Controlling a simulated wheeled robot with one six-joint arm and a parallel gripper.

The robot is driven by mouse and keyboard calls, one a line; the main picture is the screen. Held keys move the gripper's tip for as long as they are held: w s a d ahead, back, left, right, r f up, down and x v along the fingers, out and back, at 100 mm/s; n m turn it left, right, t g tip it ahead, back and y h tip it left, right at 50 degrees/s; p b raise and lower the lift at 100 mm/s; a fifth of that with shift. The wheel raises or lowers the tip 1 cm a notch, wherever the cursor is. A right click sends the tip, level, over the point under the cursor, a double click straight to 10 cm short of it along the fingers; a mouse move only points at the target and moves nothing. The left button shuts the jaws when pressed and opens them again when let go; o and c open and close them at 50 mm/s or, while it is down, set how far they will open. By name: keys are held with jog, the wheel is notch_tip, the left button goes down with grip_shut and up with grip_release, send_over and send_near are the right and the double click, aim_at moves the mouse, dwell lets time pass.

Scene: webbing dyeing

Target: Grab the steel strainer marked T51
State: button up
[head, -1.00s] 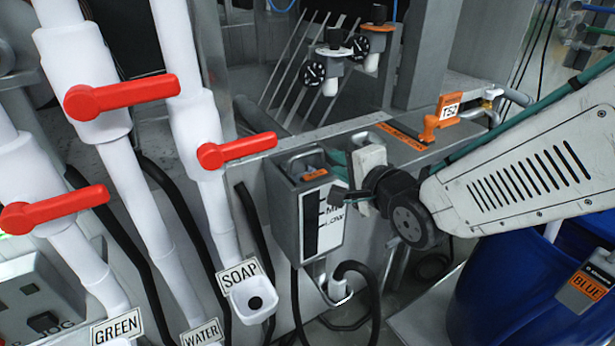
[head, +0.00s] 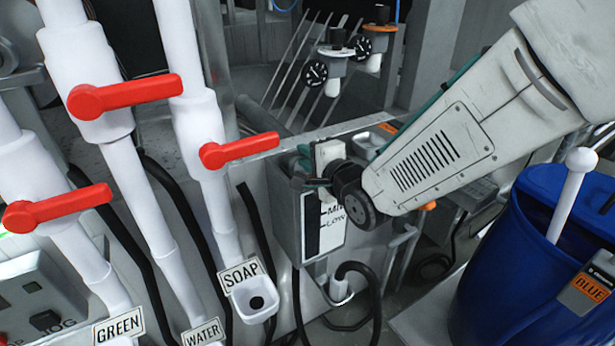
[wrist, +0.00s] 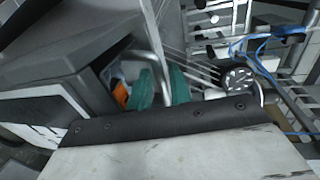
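A steel loop handle (wrist: 158,66) with an orange tag (wrist: 121,95) rises from the opening of a grey box in the wrist view. It looks like the strainer's handle, but no T51 marking can be read. My gripper's teal fingers (wrist: 161,88) stand apart, with the handle's bar running between them; I cannot tell whether they touch it. In the head view my gripper (head: 306,160) is at the top of the grey box (head: 288,222), and my arm and wrist hide most of the handle and tag. The strainer's body is hidden inside the box.
White pipes with red valve levers (head: 238,150) stand on the left, with a SOAP spout (head: 255,300) below. Two gauges (head: 315,73) are behind the box. A blue barrel (head: 510,270) with a white rod stands at right. Black hoses hang below the box.

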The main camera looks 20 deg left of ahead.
grip_shut()
jog(key=shift+r, duration=0.1)
